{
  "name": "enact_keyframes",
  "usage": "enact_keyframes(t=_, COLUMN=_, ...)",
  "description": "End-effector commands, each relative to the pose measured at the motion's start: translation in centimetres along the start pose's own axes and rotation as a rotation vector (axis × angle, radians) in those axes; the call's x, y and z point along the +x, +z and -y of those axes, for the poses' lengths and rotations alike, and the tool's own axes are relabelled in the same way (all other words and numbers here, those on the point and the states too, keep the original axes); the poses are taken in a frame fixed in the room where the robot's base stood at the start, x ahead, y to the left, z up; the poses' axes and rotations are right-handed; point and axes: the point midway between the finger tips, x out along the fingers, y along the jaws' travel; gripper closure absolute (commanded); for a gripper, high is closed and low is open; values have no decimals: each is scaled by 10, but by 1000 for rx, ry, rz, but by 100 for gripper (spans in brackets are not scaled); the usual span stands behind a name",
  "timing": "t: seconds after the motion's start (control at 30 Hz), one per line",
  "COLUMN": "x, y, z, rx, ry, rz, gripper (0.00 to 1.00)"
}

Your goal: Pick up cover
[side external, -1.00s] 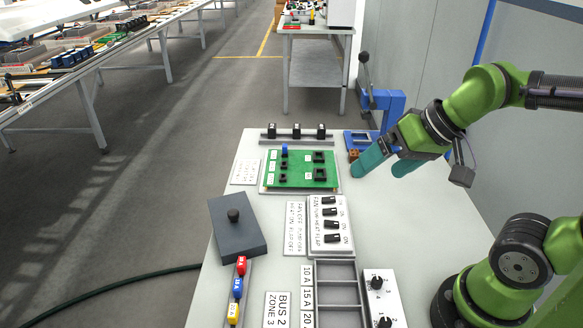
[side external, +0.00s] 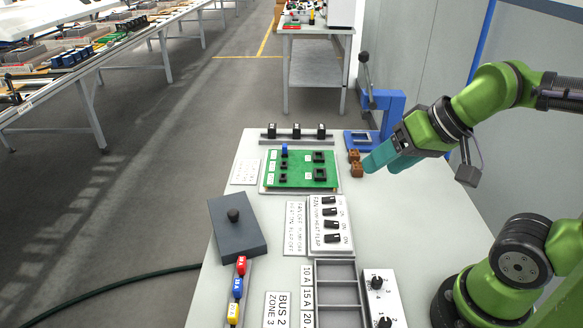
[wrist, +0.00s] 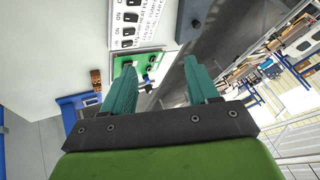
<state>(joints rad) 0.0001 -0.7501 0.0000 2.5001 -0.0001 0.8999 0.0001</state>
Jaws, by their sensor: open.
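The cover appears to be the dark grey slab with a round black knob (side external: 237,228), lying at the left edge of the table in the side view. In the wrist view, a dark slab with a knob (wrist: 195,20), apparently the same one, is cut off by the top edge. My gripper (side external: 372,164) is at the table's far right, well apart from the slab, with its teal fingers pointing left. In the wrist view its two fingers (wrist: 159,66) are spread with nothing between them.
A green circuit board (side external: 300,170) and a white switch panel (side external: 330,225) lie mid-table. A grey compartment tray (side external: 338,285) is in front. Small brown blocks (side external: 356,169) are by my fingertips, and a blue press (side external: 390,105) stands behind. The table's right side is mostly clear.

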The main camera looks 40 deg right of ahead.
Motion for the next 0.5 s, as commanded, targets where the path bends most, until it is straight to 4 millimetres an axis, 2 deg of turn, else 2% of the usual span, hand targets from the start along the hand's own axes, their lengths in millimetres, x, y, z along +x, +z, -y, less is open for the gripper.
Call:
enact_keyframes(t=0.1, x=2, y=1, z=0, rx=-3, ry=0, rz=8, gripper=41)
enact_keyframes(t=0.2, x=13, y=6, z=1, rx=-10, ry=15, rz=58, gripper=41)
enact_keyframes(t=0.33, x=33, y=-7, z=18, rx=-81, ry=48, rz=136, gripper=41)
enact_keyframes(t=0.43, x=53, y=-24, z=39, rx=-276, ry=72, rz=213, gripper=41)
enact_keyframes(t=0.5, x=68, y=-36, z=56, rx=-467, ry=75, rz=269, gripper=41)
